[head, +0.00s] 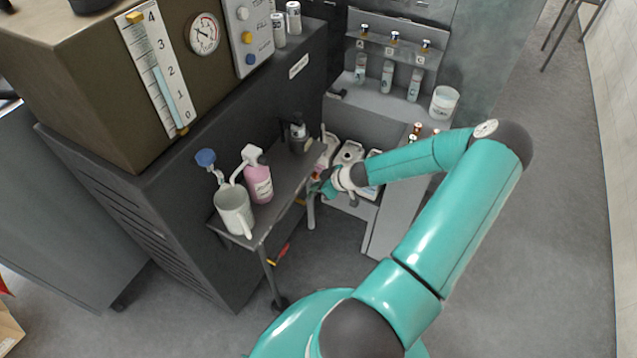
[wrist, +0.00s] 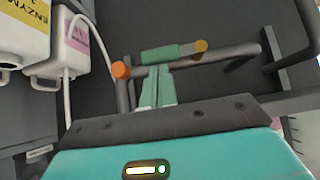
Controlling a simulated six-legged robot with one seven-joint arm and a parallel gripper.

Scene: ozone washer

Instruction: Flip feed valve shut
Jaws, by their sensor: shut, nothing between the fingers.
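My gripper (head: 325,188) is at the right end of the grey shelf, in front of the dark machine, and mostly hidden by my arm in the head view. In the wrist view its green fingers (wrist: 157,88) are together and empty, close to a grey pipe (wrist: 230,55). Contact cannot be told. No label marks the feed valve. A red-and-yellow handle (head: 279,255) shows under the shelf, and a blue-topped fitting (head: 205,158) stands at its left.
A grey mug (head: 234,210) and a pink bottle (head: 258,180) stand on the shelf (head: 280,200). White jugs (head: 348,155) are in the bay behind my gripper; one labelled jug (wrist: 25,35) is close in the wrist view.

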